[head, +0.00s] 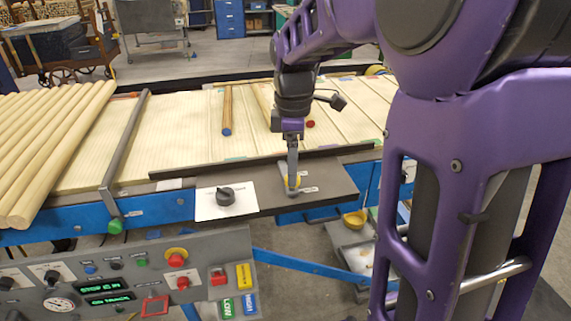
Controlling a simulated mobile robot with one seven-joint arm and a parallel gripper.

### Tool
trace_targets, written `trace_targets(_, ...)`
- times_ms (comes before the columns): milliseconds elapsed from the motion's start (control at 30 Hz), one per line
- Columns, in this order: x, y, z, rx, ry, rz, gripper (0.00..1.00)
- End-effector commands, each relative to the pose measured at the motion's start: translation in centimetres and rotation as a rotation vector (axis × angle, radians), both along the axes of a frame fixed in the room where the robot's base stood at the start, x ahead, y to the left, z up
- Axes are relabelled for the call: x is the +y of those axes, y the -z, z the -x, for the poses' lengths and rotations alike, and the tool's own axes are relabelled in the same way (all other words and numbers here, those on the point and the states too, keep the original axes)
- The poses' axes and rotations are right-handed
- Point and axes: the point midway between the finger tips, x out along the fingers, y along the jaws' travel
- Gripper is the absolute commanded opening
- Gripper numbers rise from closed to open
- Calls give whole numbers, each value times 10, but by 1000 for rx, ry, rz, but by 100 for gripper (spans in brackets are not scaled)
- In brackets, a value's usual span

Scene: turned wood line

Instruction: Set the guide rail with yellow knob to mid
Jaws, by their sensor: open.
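The yellow knob (296,181) sits on a dark plate (262,197) at the front edge of the conveyor, beside small white labels. My gripper (291,184) points down at the yellow knob, its fingers in front of and around it. The fingers partly hide the knob, and I cannot tell if they touch it. The jaws are open. A long dark guide rail (225,163) lies along the conveyor's near side behind the knob. Its link to the knob is not clear, and the label writing is too small to read.
A white panel with a black rotary knob (226,196) is left of my gripper. A grey bar (127,140) with a green knob (116,226) crosses the conveyor further left. Wooden rods (50,140) lie at left. A control panel (130,275) with buttons stands in front.

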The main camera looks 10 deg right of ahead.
Motion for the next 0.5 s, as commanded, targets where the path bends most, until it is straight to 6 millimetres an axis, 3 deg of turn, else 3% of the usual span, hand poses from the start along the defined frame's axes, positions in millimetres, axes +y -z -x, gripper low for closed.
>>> trace_targets(200, 0, 18, 0, 1, 0, 0, 71)
trace_targets(500, 0, 19, 0, 0, 0, 0, 69)
